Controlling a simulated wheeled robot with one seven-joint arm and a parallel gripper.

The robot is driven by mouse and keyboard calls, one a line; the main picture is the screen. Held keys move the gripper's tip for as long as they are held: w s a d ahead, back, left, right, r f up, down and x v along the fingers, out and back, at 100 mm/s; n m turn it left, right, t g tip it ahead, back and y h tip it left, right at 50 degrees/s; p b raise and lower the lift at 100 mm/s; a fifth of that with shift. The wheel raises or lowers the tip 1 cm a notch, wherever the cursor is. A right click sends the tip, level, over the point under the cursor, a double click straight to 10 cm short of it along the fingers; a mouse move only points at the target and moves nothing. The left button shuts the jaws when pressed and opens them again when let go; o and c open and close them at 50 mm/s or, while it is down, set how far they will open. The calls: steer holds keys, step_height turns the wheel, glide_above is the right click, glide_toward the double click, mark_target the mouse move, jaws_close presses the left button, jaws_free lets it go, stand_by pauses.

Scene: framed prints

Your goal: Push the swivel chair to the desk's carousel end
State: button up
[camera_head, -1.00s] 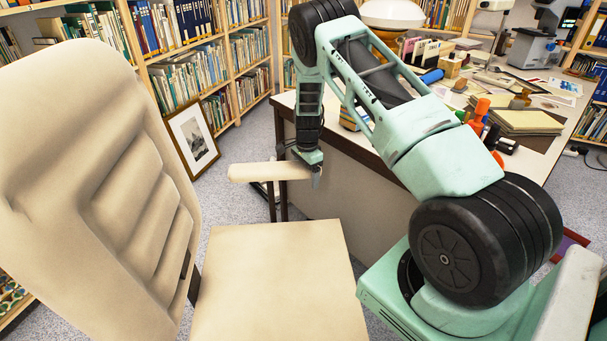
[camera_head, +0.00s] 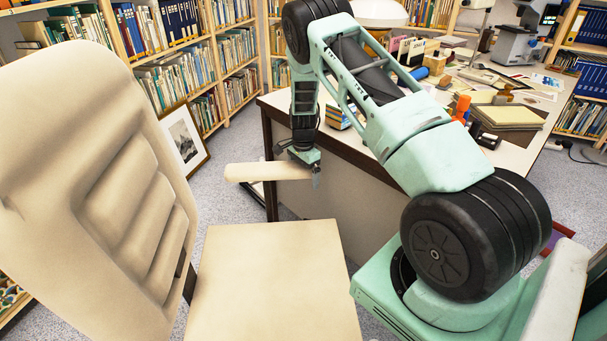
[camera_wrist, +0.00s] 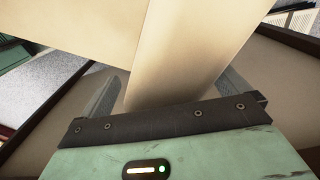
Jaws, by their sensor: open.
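The cream swivel chair (camera_head: 275,270) fills the left and lower middle of the head view, its tall ribbed back on the left and its seat in front. Its far armrest (camera_head: 262,173) points toward the desk. My gripper (camera_head: 305,172) points down at the right end of that armrest. In the wrist view my gripper's two fingers (camera_wrist: 165,95) are apart, one on each side of the cream armrest (camera_wrist: 185,50). I cannot tell whether they touch it. The desk (camera_head: 340,165) with a pale top and dark edge stands behind and to the right. A white round-topped thing (camera_head: 378,12), perhaps the carousel, is at its far end.
Papers, orange objects (camera_head: 461,108) and a microscope (camera_head: 520,40) crowd the desk top. Bookshelves (camera_head: 190,70) line the back wall. A framed print (camera_head: 185,140) leans against them. Grey carpet (camera_head: 235,140) is clear between the shelves and the desk.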

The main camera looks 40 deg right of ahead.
step_height(320, 180, up, 17)
steer(key=p, duration=0.1)
stand_by(0.3)
stand_by(0.5)
